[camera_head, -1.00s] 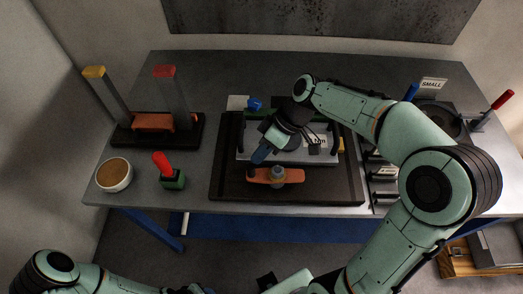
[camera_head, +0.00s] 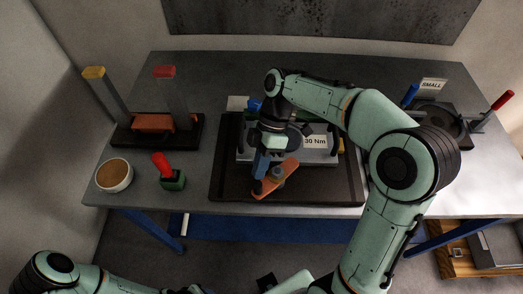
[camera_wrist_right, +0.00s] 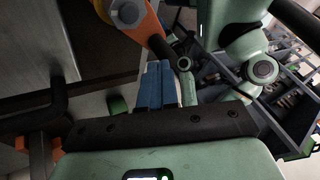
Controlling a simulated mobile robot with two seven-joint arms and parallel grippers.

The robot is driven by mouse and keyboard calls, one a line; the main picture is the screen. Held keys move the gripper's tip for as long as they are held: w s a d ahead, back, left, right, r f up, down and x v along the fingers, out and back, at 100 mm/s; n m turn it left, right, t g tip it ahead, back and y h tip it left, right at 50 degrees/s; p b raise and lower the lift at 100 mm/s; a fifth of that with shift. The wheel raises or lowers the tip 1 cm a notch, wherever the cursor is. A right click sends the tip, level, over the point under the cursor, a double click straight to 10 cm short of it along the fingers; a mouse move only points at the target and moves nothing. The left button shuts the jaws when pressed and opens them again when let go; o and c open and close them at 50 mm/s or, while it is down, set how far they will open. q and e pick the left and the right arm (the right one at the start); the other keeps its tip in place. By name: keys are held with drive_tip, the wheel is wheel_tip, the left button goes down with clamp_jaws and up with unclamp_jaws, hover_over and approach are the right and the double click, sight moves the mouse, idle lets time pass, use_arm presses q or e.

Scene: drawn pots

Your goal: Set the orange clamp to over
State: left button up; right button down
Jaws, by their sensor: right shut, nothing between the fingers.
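The orange clamp (camera_head: 290,167) is a flat bar on a grey round pivot, at the front of the black tray (camera_head: 335,193). It lies slanted, its left end nearer the table's front edge and its right end farther back. My right gripper (camera_head: 258,184) is shut and empty, its blue fingers pointing down at the clamp's left end. In the right wrist view the shut blue fingers (camera_wrist_right: 157,86) are close to the dark tip of the orange clamp (camera_wrist_right: 150,30); I cannot tell if they touch. My left gripper is out of view.
Behind the clamp is a grey plate with a "30 Nm" label (camera_head: 315,141). At left stand a red-handled green block (camera_head: 173,181), a brown-filled bowl (camera_head: 115,175) and a base with yellow-topped and red-topped posts (camera_head: 170,95). Red-handled and blue-handled fixtures (camera_head: 502,99) stand at right.

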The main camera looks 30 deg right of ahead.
sight(269, 191)
drive_tip(key=s+n, duration=0.1)
drive_tip(key=n, duration=0.1)
drive_tip(key=n+g+h, duration=0.1)
drive_tip(key=shift+s+n+g+h+p, duration=0.3)
drive_tip(key=shift+s+n, duration=0.05)
drive_tip(key=shift+n, duration=0.05)
drive_tip(key=n, duration=0.1)
drive_tip(key=s+n+h, duration=0.1)
drive_tip(key=shift+s+d+n+g+h, duration=0.1)
drive_tip(key=shift+d+n+g+h, duration=0.05)
drive_tip(key=shift+n+g+h, duration=0.2)
drive_tip(key=shift+s+n, duration=0.15)
drive_tip(key=shift+n, duration=0.2)
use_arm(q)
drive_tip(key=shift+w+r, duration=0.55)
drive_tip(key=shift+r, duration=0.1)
use_arm(e)
drive_tip(key=shift+s+d, duration=0.1)
drive_tip(key=shift+d, duration=0.05)
drive_tip(key=shift+s+f, duration=0.15)
